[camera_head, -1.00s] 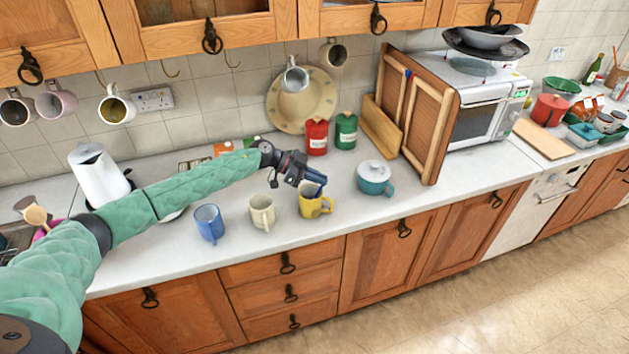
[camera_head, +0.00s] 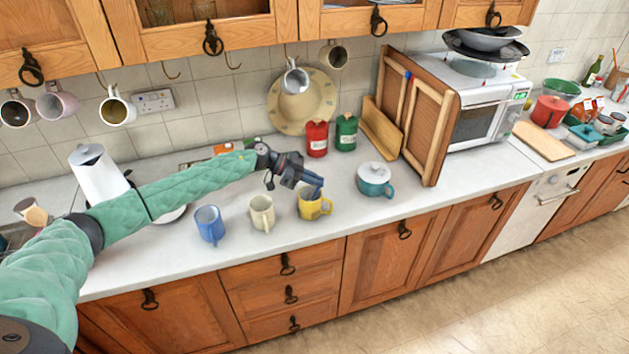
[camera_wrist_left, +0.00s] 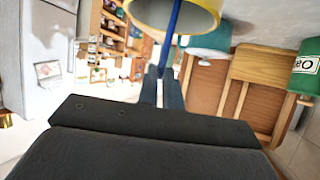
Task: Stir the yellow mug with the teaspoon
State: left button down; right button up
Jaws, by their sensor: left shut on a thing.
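The yellow mug (camera_head: 313,207) stands upright on the worktop, at the right end of a row with a cream mug and a blue mug. My left gripper (camera_head: 316,184) is right over its mouth, with the fingers pointing down and right. In the left wrist view the fingers (camera_wrist_left: 162,88) are shut on a thin blue handle (camera_wrist_left: 173,38), which I take for the teaspoon. It runs from the fingertips to the yellow mug (camera_wrist_left: 200,12) at the top of that view. The spoon's far end is hidden. My right gripper is not seen.
The cream mug (camera_head: 262,213) and blue mug (camera_head: 209,225) stand to the left. A teal lidded pot (camera_head: 374,181) stands to the right. Red (camera_head: 317,139) and green (camera_head: 346,133) canisters stand behind. The worktop's front edge runs close before the mugs.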

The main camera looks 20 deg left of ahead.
pick_arm(q)
jog(key=shift+d+r, duration=0.2)
jog(key=shift+r, duration=0.3)
jog(key=shift+d+r, duration=0.2)
jog(key=shift+r, duration=0.3)
jog(key=shift+w+d+r, duration=0.1)
jog(key=shift+d+r, duration=0.15)
jog(key=shift+r, duration=0.3)
jog(key=shift+d+r, duration=0.2)
jog(key=shift+r, duration=0.35)
jog(key=shift+d+r, duration=0.25)
jog(key=shift+r, duration=0.3)
jog(key=r, duration=0.1)
jog(key=d+r, duration=0.1)
jog(key=r, duration=0.1)
jog(key=shift+d, duration=0.15)
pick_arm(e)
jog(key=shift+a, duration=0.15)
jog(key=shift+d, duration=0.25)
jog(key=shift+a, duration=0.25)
pick_arm(q)
jog(key=shift+r, duration=0.2)
